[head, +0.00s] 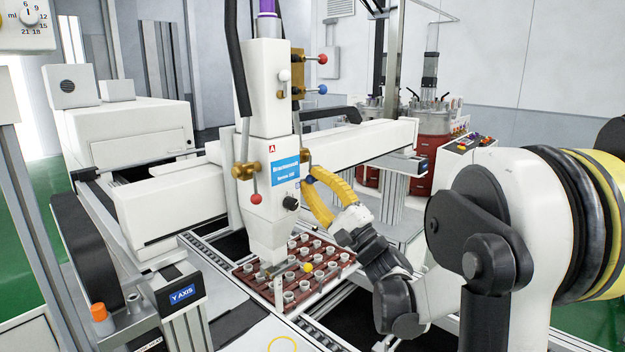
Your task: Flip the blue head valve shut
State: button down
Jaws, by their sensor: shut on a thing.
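The white dispensing head (270,150) stands upright over the tray. On its lower right side is the blue head valve (309,181), with a brass body and a dark blue ball knob hanging below it. My gripper (309,183), with yellow fingers, reaches in from the right and is shut on the knob of this valve. The fingers hide part of the lever, so its exact angle is hard to tell.
A red-knobbed brass valve (256,198) is on the head's left side. Higher up are another red knob (322,59) and blue knob (322,90). A brown tray (245,272) of several small cups lies under the nozzle. A white gantry beam (360,143) runs behind.

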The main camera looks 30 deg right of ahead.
jog(key=c, duration=1.2)
grip_release()
jog(key=shift+w+a, duration=0.1)
jog(key=v, duration=1.2)
